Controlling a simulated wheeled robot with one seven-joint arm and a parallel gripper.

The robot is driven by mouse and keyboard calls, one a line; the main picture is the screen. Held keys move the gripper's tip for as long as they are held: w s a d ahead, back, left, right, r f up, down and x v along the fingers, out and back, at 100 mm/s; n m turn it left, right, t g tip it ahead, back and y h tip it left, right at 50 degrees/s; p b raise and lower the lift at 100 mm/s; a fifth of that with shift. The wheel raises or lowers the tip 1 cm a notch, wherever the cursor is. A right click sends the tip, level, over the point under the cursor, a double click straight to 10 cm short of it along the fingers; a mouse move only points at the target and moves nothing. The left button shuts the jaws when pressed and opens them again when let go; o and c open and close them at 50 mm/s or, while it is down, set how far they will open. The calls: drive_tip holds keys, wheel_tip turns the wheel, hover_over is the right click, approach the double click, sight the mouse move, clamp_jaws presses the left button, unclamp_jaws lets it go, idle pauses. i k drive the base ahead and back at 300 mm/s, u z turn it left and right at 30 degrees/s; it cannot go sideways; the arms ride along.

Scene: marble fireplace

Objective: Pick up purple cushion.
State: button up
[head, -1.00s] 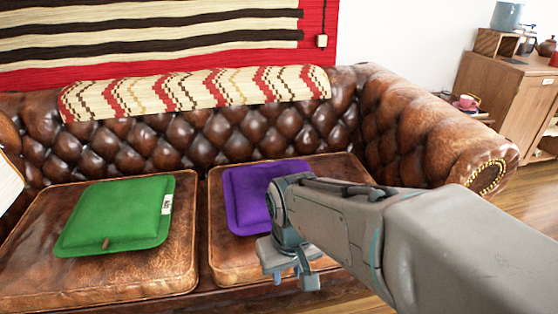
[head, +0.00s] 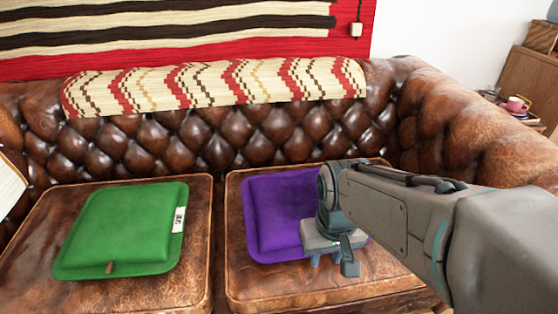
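The purple cushion (head: 275,218) lies flat on the right seat of the brown leather sofa. My arm comes in from the lower right and covers its right part. My gripper (head: 334,262) points down at the cushion's lower right edge in the head view. Parts of its fingers show below the grey gripper body, but the gap between them is not clear. I cannot tell whether it touches the cushion. The cushion shows no lift or tilt.
A green cushion (head: 125,230) with a white tag lies on the left seat. The tufted sofa backrest (head: 190,140) rises behind, with a patterned throw (head: 215,85) over it. The sofa's right armrest (head: 470,120) stands beyond my arm. A pink cup (head: 517,105) sits at the far right.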

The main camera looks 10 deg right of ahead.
sight(274, 204)
drive_tip(key=u, duration=2.95)
drive_tip(key=k, duration=1.7)
drive_tip(key=z, duration=2.7)
